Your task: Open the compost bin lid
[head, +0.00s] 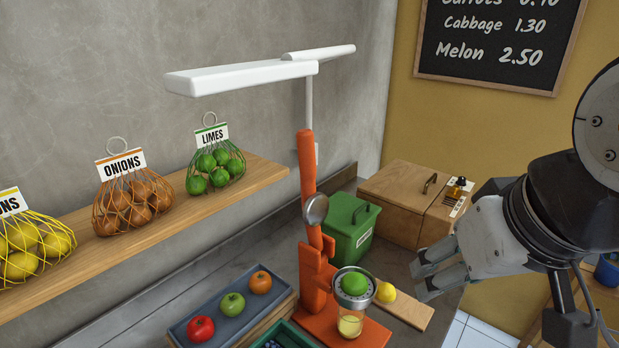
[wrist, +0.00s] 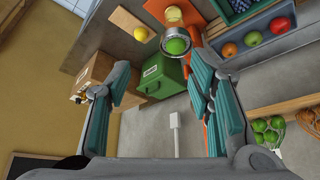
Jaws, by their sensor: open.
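The compost bin appears to be the small green bin (head: 340,230) with a white label, on the counter behind the orange juicer. Its lid (head: 347,208) has a dark handle on top and looks shut. In the wrist view the green bin (wrist: 160,80) shows between and beyond my fingers. My gripper (head: 431,272) is open and empty, to the right of the bin in the head view and apart from it. The juicer's orange column hides part of the bin's left side in the head view.
The orange juicer (head: 306,180) with a lime and a glass stands in front of the bin. A wooden box (head: 395,190) is right behind it. A lemon (head: 386,292) lies on a board near my gripper. A fruit tray (head: 200,305) and a shelf with net bags are at left.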

